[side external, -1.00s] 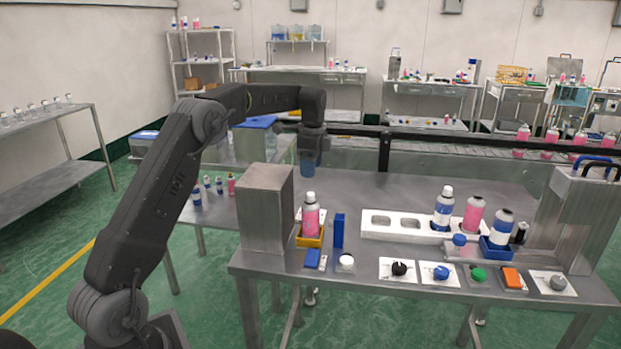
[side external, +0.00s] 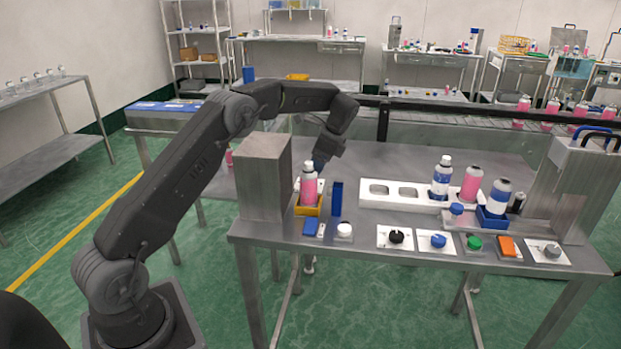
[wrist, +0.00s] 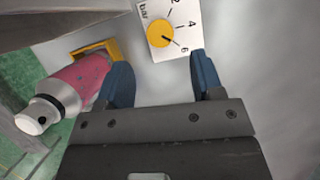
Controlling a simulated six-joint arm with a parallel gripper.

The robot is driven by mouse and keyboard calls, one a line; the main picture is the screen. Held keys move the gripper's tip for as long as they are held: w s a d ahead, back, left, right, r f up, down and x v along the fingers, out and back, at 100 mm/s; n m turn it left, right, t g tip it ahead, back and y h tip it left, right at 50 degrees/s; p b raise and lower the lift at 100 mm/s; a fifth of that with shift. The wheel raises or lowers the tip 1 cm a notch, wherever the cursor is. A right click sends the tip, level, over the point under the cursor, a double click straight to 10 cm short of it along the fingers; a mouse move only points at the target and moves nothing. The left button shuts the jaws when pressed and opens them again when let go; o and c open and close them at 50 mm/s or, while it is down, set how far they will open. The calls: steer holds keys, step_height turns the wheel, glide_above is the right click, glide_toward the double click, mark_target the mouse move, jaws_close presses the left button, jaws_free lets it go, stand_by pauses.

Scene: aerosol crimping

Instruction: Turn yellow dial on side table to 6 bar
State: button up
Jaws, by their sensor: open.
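The yellow dial (wrist: 159,33) sits on a white plate (wrist: 150,10) marked "bar" with 2, 4 and 6 in the wrist view. A dark mark on the dial points roughly toward the 6; its exact alignment is hard to tell. My gripper (wrist: 160,62) is open and empty, its blue fingers spread on either side of the view just below the plate, apart from the dial. In the side external view my gripper (side external: 318,164) is low behind the pink bottle, and the dial cannot be made out there.
A pink bottle (wrist: 78,80) in a yellow holder (wrist: 112,48) stands close to my left finger. In the side external view a grey block (side external: 264,185), a blue upright block (side external: 337,198) and a white rack (side external: 402,201) are nearby. Bare table lies right of the plate.

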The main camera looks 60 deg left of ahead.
steer(key=x, duration=0.6)
steer(key=shift+c, duration=0.2)
